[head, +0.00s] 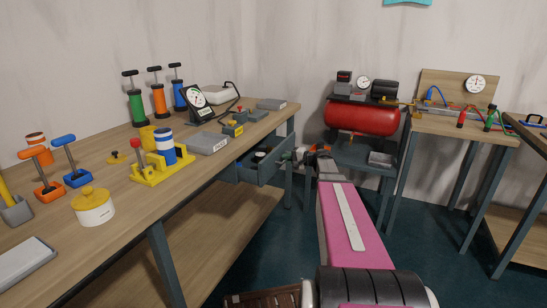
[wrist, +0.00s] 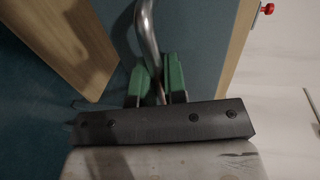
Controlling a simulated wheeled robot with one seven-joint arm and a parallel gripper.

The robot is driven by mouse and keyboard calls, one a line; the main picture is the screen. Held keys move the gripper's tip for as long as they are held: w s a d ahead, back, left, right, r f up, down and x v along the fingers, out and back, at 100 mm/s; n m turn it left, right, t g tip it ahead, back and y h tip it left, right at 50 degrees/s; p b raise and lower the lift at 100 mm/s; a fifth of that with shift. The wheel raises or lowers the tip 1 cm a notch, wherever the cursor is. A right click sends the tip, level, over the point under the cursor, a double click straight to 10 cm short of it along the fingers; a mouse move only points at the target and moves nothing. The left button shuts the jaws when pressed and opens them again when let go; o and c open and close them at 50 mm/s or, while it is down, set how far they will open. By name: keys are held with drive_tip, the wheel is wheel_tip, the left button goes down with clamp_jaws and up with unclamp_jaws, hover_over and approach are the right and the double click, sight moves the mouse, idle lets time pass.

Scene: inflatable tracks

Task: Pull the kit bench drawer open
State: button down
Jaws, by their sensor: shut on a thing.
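The kit bench (head: 215,152) runs along the left wall in the head view. Its blue-grey drawer (head: 262,174) stands out from under the far end of the worktop, with its inside and some dark and light items showing. My gripper (head: 299,154) is at the drawer's front, partly hidden by my arm. In the wrist view my gripper's green fingers (wrist: 157,85) are shut on a curved metal bar, the drawer handle (wrist: 147,30). The drawer's full depth of opening is hard to judge.
Pumps (head: 158,100), a gauge (head: 199,100), a yellow stand (head: 160,172) and other tools sit on the bench. A red compressor tank (head: 362,118) stands on a table behind. Another workbench (head: 465,130) is at the right. Dark floor (head: 420,240) is clear around my arm.

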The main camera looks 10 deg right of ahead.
drive_tip(key=f+v, duration=0.3)
drive_tip(key=v, duration=1.3)
drive_tip(key=shift+s+d+f, duration=0.2)
drive_tip(key=shift+s+d, duration=0.2)
drive_tip(key=shift+d, duration=0.15)
drive_tip(key=c, duration=1.2)
unclamp_jaws()
drive_tip(key=v, duration=1)
drive_tip(key=shift+s+d+r, duration=0.1)
drive_tip(key=shift+s+d, duration=0.1)
drive_tip(key=shift+d, duration=0.15)
